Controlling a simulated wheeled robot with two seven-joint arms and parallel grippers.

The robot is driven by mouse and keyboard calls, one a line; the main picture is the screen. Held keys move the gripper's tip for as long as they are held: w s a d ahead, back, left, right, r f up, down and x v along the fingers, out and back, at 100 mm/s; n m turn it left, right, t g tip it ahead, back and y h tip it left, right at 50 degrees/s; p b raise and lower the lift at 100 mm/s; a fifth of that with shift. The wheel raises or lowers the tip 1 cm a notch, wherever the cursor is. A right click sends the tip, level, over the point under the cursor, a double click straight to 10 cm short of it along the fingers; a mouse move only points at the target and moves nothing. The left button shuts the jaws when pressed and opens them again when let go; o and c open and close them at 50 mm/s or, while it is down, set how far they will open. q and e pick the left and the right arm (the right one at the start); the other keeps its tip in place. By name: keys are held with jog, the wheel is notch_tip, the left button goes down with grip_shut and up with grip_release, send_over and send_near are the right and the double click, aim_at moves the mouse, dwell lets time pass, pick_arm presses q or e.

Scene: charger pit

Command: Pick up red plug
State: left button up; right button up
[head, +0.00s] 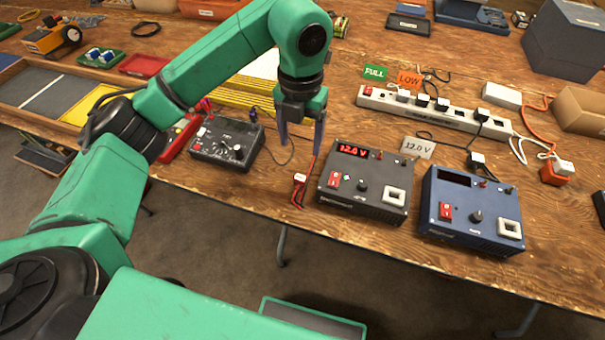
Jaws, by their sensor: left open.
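My left gripper (302,145) is open and points down above the table, just left of the grey power supply (365,182), whose display reads 12.0 V. I see nothing between its fingers. Below it, a red and black lead (298,195) with a small white connector (300,178) lies near the table's front edge. A red plug-like piece (206,106) stands at the back of the black box (228,145), to the left of the gripper. A small red terminal (380,155) shows on the grey supply. I cannot tell which is the red plug. My right gripper is out of view.
A blue power supply (472,210) with a dark display stands at right. Behind are a white power strip (432,110) with several plugs, a 12.0 V card (418,147), and FULL (375,72) and LOW (409,79) cards.

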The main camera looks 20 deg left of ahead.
aim_at(300, 178)
pick_arm(q)
jog(key=f+p, duration=0.2)
jog(key=f, duration=1.1)
jog(key=shift+s, duration=0.2)
grip_shut()
